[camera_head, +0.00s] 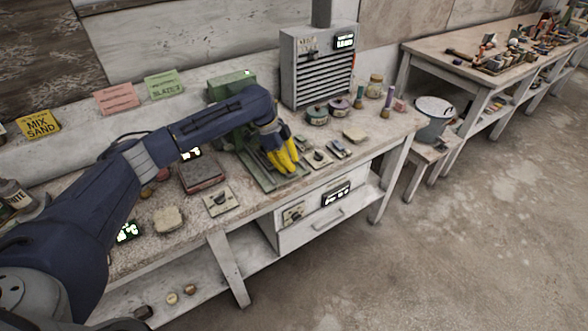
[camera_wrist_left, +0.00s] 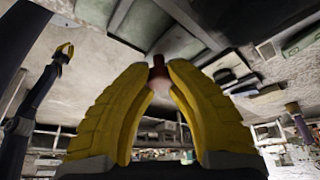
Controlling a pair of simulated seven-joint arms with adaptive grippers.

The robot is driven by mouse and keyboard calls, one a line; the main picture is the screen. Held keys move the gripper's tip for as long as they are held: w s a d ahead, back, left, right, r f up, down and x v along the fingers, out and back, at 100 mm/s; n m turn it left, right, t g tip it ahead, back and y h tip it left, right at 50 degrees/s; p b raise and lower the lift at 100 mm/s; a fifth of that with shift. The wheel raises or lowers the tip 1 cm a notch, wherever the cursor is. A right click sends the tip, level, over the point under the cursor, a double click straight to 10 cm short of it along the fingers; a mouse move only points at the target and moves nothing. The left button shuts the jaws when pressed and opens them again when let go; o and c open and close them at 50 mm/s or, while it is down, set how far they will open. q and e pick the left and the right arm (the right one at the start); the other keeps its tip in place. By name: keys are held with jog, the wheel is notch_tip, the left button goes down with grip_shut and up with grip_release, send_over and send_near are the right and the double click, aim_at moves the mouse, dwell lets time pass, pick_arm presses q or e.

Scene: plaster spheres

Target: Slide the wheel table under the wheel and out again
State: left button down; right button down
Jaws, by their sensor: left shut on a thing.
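A green bench machine (camera_head: 232,82) stands at the back of the workbench, partly hidden by my left arm. A flat grey-green slide bed (camera_head: 264,181) reaches from it towards the bench's front edge. My left gripper (camera_head: 283,166) is over this bed, its yellow fingers pointing down and closed. In the left wrist view its fingertips are shut on a small reddish-brown knob (camera_wrist_left: 158,77). The wheel and most of the wheel table are hidden behind my arm and fingers. My right gripper (camera_wrist_left: 65,50) shows small at the left of the wrist view; its opening is unclear.
A grey louvred cabinet (camera_head: 320,66) stands behind the bed. Small switch plates (camera_head: 320,158) lie right of my fingers.

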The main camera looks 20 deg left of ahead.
pick_arm(q)
jog(key=shift+w+a, duration=0.15)
jog(key=c, duration=1.2)
grip_release()
jog(key=shift+o, duration=0.2)
jog(key=v, duration=1.2)
